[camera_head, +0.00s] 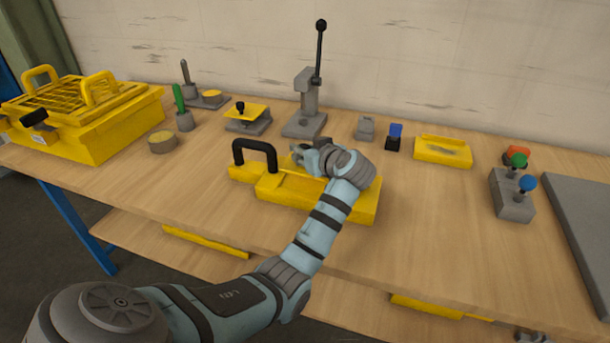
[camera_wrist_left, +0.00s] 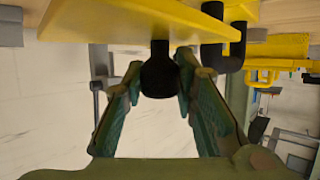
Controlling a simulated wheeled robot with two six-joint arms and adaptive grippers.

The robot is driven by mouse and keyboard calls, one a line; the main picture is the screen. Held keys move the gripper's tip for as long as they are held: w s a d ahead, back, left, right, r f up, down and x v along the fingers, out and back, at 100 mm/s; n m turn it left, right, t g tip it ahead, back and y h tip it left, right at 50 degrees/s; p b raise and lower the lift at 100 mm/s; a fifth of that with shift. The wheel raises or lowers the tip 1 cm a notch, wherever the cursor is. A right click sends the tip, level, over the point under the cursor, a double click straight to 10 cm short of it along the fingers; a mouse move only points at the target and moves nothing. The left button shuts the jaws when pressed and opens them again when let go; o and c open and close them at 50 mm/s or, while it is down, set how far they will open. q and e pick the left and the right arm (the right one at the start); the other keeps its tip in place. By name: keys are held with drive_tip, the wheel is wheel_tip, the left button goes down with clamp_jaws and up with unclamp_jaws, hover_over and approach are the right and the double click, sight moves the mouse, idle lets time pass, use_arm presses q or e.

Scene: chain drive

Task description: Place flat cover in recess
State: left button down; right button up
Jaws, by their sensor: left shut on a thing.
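The flat cover is a thin yellow plate (camera_wrist_left: 120,22) with a black knob (camera_wrist_left: 160,72), seen close in the left wrist view. My left gripper (camera_wrist_left: 160,78) is shut on this knob. In the head view my left gripper (camera_head: 302,153) is over the yellow housing (camera_head: 335,205), right of its black arched handle (camera_head: 255,150). The handle also shows in the left wrist view (camera_wrist_left: 225,52). My wrist and arm hide much of the housing's top. I cannot tell whether the cover sits in the recess or hovers above it. My right gripper is not in view.
Behind stand a lever press (camera_head: 308,105) and a grey stand (camera_head: 248,124) bearing a yellow plate with a black knob. A yellow crate (camera_head: 90,130) is at left, a yellow tray (camera_head: 442,152) and a grey block with coloured knobs (camera_head: 512,195) at right. The table front is clear.

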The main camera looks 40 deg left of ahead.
use_arm(q)
wheel_tip(320, 180, down, 6)
drive_tip(key=shift+r+b, duration=0.1)
drive_tip(key=shift+b, duration=0.6)
drive_tip(key=c, duration=1.3)
unclamp_jaws()
drive_tip(key=p+v, duration=0.2)
drive_tip(key=v, duration=1)
drive_tip(key=shift+s, duration=0.1)
